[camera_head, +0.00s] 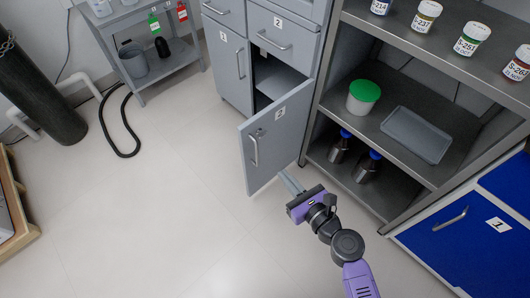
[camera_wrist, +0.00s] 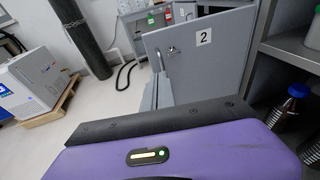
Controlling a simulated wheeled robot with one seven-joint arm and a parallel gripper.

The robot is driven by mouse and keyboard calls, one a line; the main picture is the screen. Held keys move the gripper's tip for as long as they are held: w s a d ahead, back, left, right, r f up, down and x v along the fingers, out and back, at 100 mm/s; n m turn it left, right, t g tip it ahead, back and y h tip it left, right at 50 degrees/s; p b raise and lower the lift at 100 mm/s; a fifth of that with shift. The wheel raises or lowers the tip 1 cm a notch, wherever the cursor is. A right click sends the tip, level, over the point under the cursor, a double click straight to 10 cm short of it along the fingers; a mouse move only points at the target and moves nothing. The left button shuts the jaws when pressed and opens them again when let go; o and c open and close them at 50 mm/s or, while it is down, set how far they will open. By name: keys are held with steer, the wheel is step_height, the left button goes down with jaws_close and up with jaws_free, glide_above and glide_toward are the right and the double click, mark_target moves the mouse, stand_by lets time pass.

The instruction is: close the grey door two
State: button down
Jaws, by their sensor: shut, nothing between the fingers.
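The grey door two (camera_head: 276,137) stands open, swung out from its cabinet, with a handle (camera_head: 254,150) and a "2" label. The dark inside of the cabinet (camera_head: 280,78) shows behind it. In the wrist view the door (camera_wrist: 203,60) fills the upper middle, with its "2" label and handle in sight. My gripper (camera_head: 289,182) is shut and empty, low by the door's bottom right part. I cannot tell whether the fingers touch the door. In the wrist view the purple gripper body hides most of the fingers.
A shelf unit (camera_head: 318,160) stands right of the door, with brown bottles (camera_head: 366,167), a green-lidded tub (camera_head: 363,97) and a grey tray (camera_head: 416,134). A blue cabinet (camera_head: 480,235) is at the lower right. The floor (camera_head: 170,210) to the left is clear.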

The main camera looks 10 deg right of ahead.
steer(key=b+x, duration=0.2)
steer(key=x, duration=1.2)
steer(key=shift+f, duration=0.1)
